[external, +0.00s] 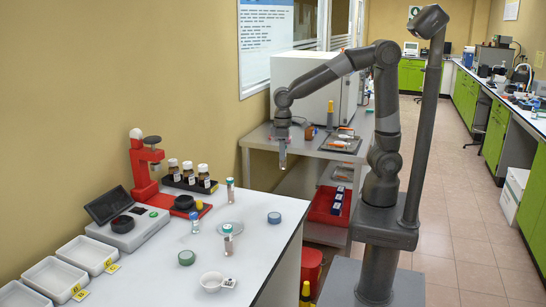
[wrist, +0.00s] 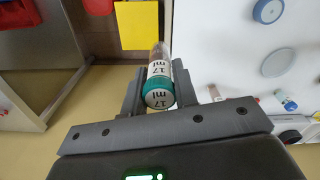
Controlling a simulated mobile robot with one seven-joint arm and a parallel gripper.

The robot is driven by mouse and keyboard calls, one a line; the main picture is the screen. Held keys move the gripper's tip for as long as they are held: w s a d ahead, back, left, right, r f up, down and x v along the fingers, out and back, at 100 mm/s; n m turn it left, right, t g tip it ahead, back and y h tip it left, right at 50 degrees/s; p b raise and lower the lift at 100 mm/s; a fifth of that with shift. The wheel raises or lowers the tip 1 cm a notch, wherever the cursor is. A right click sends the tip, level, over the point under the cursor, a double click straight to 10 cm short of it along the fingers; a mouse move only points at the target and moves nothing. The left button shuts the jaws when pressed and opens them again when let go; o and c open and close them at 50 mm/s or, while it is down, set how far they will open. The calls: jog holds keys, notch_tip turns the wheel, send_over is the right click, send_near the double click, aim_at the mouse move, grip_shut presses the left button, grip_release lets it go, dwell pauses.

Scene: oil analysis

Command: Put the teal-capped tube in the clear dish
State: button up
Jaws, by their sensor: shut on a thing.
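My gripper (wrist: 160,88) is shut on a tube with a teal cap (wrist: 158,85) and a white label reading "17 ml". In the external view my gripper (external: 282,140) is raised beyond the far right end of the white table, and the held tube (external: 282,160) hangs below it. The clear dish (external: 240,226) lies flat on the table, lower and to the left of my gripper. A pale round shape in the wrist view (wrist: 275,62) looks like this dish. A standing tube (external: 228,243) partly covers the dish's front edge in the external view.
Two more tubes (external: 230,190) (external: 195,224) stand near the dish. A blue disc (external: 274,217), a green disc (external: 186,257) and a white bowl (external: 211,281) lie around it. A red stand (external: 144,170) and bottles are behind. A metal cart (external: 258,138) is beyond the table.

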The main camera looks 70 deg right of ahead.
jog(key=shift+d+r, duration=0.3)
jog(key=shift+d, duration=0.15)
jog(key=w+a, duration=0.5)
jog(key=a, duration=0.5)
jog(key=w+a, duration=0.5)
jog(key=a, duration=0.5)
jog(key=shift+m, duration=0.4)
jog(key=shift+s+a+f, duration=0.4)
jog(key=shift+a+f, duration=1.35)
jog(key=shift+a, duration=0.2)
jog(key=shift+s+a+f, duration=0.45)
jog(key=shift+a+f, duration=1.25)
jog(key=shift+a, duration=0.2)
jog(key=shift+s+a+f, duration=0.4)
jog(key=shift+a+f, duration=1.35)
jog(key=shift+a, duration=0.2)
jog(key=shift+f, duration=0.1)
jog(key=o, duration=0.9)
jog(key=shift+o, duration=0.2)
